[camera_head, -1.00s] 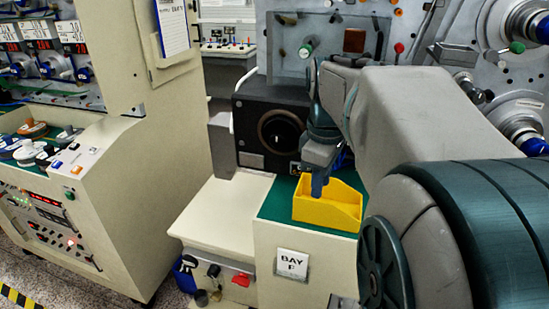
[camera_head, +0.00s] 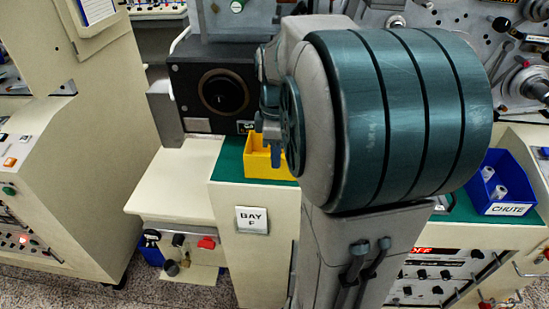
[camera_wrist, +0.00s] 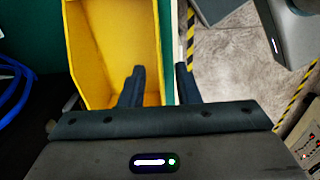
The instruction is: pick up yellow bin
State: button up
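The yellow bin (camera_head: 259,165) sits on the green-topped bench behind the BAY F sign, partly hidden by my arm in the head view. In the wrist view the yellow bin (camera_wrist: 110,45) fills the upper left, and its inside looks empty. My gripper (camera_wrist: 159,78) is open, with one finger over the bin's inside and the other beyond its right wall. The two fingers are apart, with that wall's line between them. I cannot tell whether either finger touches it. In the head view my gripper (camera_head: 272,150) is at the bin, partly hidden by my arm.
A black box with a round dial (camera_head: 222,92) stands behind the bin. A blue bin marked CHUTE (camera_head: 503,180) with white spools is at the right. A cream ledge (camera_head: 180,180) left of the bench is clear. A blue cable (camera_wrist: 18,100) lies left of the bin.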

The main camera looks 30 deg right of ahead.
aim_at(277, 178)
notch_tip(277, 178, down, 4)
jog(key=shift+s+d+f, duration=0.1)
grip_shut()
